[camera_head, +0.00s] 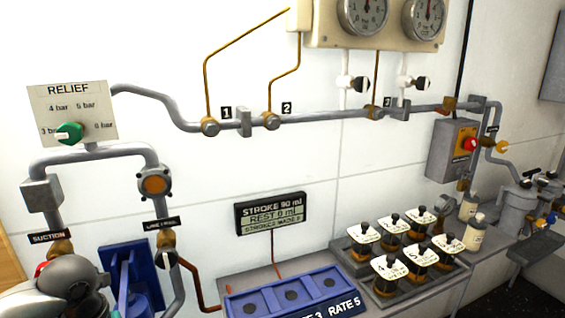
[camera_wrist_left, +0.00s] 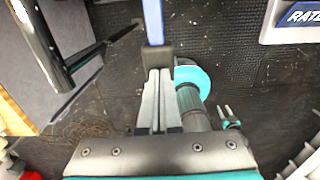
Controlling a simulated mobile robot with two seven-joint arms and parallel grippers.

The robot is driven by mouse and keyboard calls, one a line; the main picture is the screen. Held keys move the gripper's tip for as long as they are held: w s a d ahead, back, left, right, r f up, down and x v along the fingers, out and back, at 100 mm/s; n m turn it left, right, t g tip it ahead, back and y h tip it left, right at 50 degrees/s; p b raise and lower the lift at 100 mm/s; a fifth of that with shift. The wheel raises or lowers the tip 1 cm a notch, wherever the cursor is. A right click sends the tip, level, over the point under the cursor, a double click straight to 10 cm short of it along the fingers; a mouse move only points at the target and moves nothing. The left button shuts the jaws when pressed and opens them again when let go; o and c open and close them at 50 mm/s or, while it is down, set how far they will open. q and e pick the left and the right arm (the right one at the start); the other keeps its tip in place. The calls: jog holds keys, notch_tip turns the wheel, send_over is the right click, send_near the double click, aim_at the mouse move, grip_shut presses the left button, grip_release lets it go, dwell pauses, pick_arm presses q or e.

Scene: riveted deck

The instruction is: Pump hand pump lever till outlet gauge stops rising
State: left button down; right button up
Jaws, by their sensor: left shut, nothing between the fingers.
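The hand pump (camera_head: 130,275) is blue and stands at the lower left of the head view, cut off by the bottom edge and partly hidden by my left arm. In the left wrist view a blue lever bar (camera_wrist_left: 153,22) ends in a dark block-like grip (camera_wrist_left: 157,58). My left gripper (camera_wrist_left: 158,75) is shut and empty, its fingertips at the grip's end; I cannot tell whether they touch. Two round gauges, the left one (camera_head: 362,14) and the right one (camera_head: 424,18), are cut off at the top; their readings are too small to tell. My right gripper is not in view.
A RELIEF panel (camera_head: 72,112) with a green knob (camera_head: 69,133) is at left. A display (camera_head: 271,213) reads STROKE 90 ml and REST 0 ml. A blue tray (camera_head: 285,295) and several labelled black-knobbed pots (camera_head: 388,275) stand below. Pipes cross the wall.

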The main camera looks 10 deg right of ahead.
pick_arm(q)
notch_tip(320, 180, up, 12)
jog(key=p, duration=0.8)
jog(key=shift+f, duration=0.25)
jog(key=shift+p, duration=0.3)
dwell(0.9)
notch_tip(320, 180, up, 5)
jog(key=p, duration=0.3)
jog(key=shift+s+d, duration=0.1)
dwell(0.4)
